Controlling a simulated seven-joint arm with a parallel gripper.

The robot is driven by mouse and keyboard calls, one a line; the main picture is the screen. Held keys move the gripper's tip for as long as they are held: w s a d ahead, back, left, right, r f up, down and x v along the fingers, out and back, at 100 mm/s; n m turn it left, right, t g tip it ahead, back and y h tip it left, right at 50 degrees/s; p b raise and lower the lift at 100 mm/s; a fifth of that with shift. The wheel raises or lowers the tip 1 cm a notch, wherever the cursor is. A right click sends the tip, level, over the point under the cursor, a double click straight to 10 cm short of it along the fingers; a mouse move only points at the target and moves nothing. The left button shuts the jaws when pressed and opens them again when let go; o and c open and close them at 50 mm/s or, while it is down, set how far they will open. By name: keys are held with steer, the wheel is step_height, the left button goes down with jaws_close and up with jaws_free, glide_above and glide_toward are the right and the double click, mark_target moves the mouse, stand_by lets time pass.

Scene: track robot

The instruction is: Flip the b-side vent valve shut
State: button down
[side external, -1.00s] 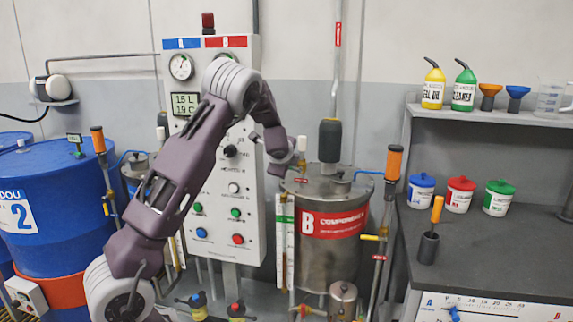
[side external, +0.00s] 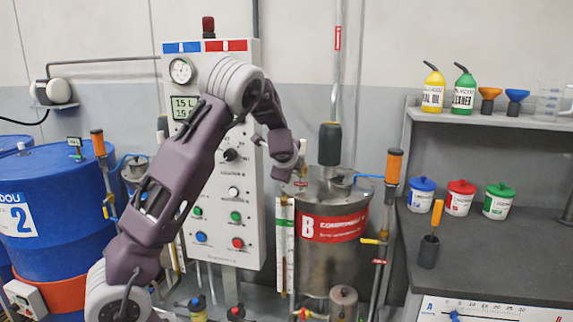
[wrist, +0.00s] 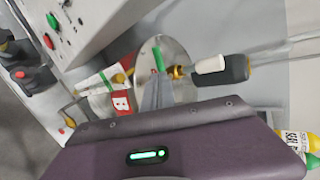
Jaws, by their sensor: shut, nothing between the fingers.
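The B-side tank (side external: 335,262) is a steel drum with a red B label, right of the control panel. In the wrist view its round grey lid (wrist: 182,52) carries a brass fitting (wrist: 177,72) with a white and dark cylinder attached. A green lever (wrist: 158,60) stands beside the brass fitting, apparently the vent valve's handle. My gripper (side external: 287,173) is shut and empty, low over the left part of the lid. Its grey fingers (wrist: 157,92) point towards the lever. I cannot tell whether they touch it. The wrist housing hides the lower part of the wrist view.
The control panel (side external: 257,160) stands close left of my gripper. A dark cylinder (side external: 330,143) rises from the lid, and an orange-handled tool (side external: 394,166) stands to the right. A workbench (side external: 490,260) with lidded pots is farther right. Blue drums (side external: 60,190) stand at left.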

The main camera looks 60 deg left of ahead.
steer(key=v, duration=1)
steer(key=shift+s, duration=0.2)
steer(key=shift+r, duration=0.15)
